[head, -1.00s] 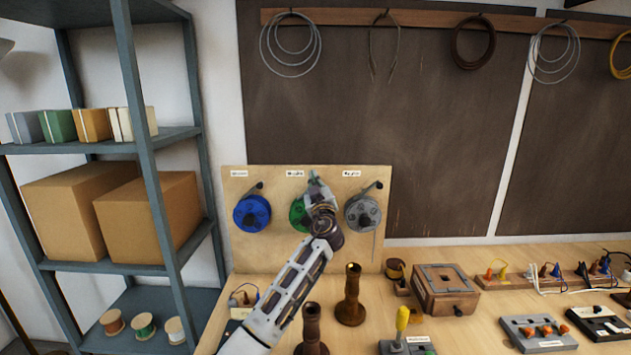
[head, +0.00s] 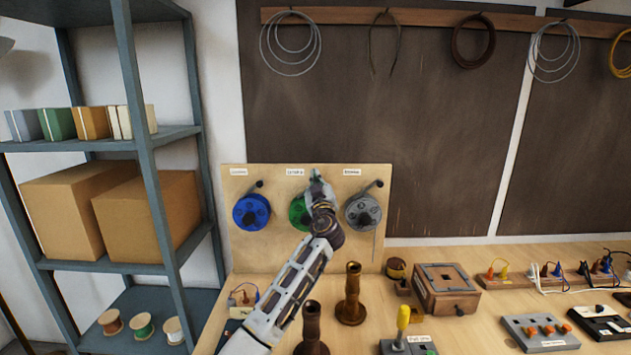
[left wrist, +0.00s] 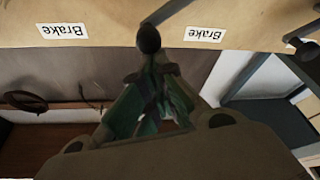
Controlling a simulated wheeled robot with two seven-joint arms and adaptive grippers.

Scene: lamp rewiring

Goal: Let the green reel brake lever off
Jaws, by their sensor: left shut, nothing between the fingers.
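The green reel (head: 297,212) hangs in the middle of the upright wooden board, partly hidden by my left gripper. My left gripper (head: 316,177) is in front of the board at the reel's upper right, shut and empty. It hides the green reel's brake lever in the head view. In the left wrist view, which is upside down, a brake lever with a round black knob (left wrist: 149,40) shows right at the shut fingertips (left wrist: 153,68). I cannot tell whether they touch. Its bar slants away from the knob. My right gripper is not in view.
A blue reel (head: 251,212) and a grey reel (head: 362,212) flank the green one, each with its own lever close by. Two brown posts (head: 351,297) stand on the bench below. A wooden box (head: 446,290) is to the right, a shelf (head: 150,150) to the left.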

